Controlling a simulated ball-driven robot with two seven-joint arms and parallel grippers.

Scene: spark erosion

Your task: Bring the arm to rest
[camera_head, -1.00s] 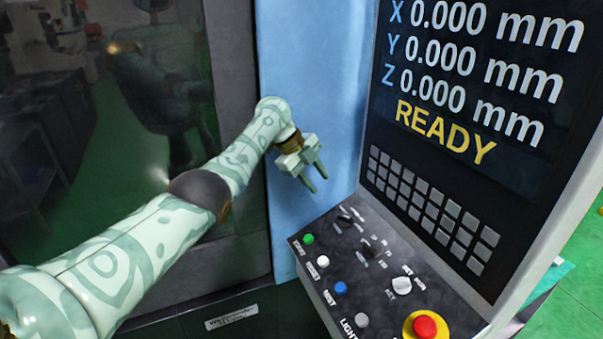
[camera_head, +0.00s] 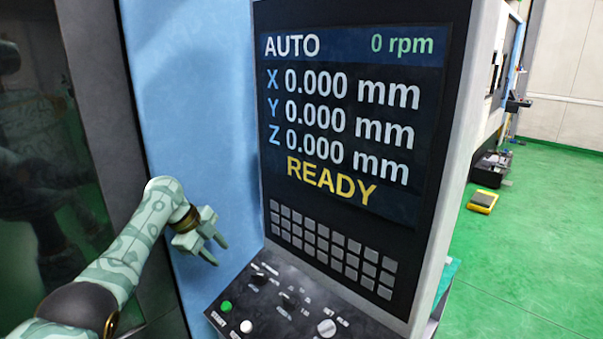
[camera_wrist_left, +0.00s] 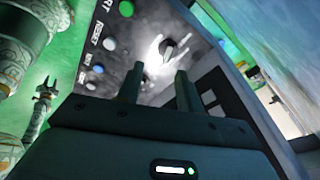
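My left gripper (camera_head: 214,250) is in the head view, left of the control panel's screen and above the panel's left end. Its two fingers are apart with nothing between them. The left wrist view also shows this gripper (camera_wrist_left: 158,78), its dark fingers apart in front of the button panel. My left arm comes in from the lower left. In the left wrist view, what looks like my right gripper (camera_wrist_left: 46,88) shows small at the left, with its fingers forked apart and empty. It does not show in the head view.
The machine's screen (camera_head: 345,110) reads AUTO, 0 rpm, zeros and READY. Below it are a keypad (camera_head: 330,245) and a sloped button panel (camera_head: 275,300). A blue machine wall (camera_head: 195,100) stands behind the gripper. Green floor (camera_head: 530,240) is open at the right, with a yellow object (camera_head: 482,201) on it.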

